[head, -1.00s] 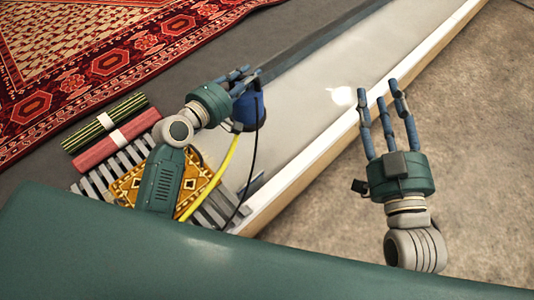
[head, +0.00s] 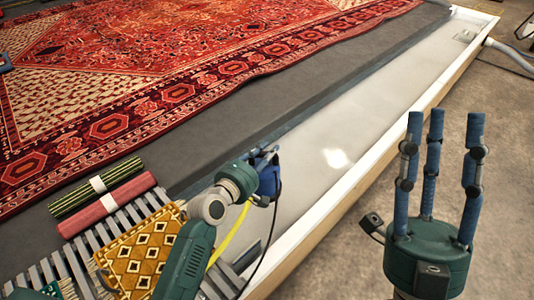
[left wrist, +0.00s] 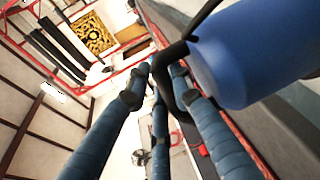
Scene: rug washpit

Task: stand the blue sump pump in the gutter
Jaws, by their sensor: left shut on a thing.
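The blue sump pump (head: 268,180) hangs from my left gripper (head: 262,156), left of centre in the head view. In the left wrist view the blue pump body (left wrist: 255,55) fills the upper right, and my left fingers (left wrist: 160,85) are closed around its black handle. The pump appears over the near left side of the long pale gutter (head: 375,115); whether it touches the bottom is hidden. A yellow hose and a black cable trail from it towards me. My right gripper (head: 440,150) is empty, its fingers spread and pointing up, right of the gutter.
A large red rug (head: 150,80) lies behind. A grey hose (head: 510,55) meets the gutter's far end.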

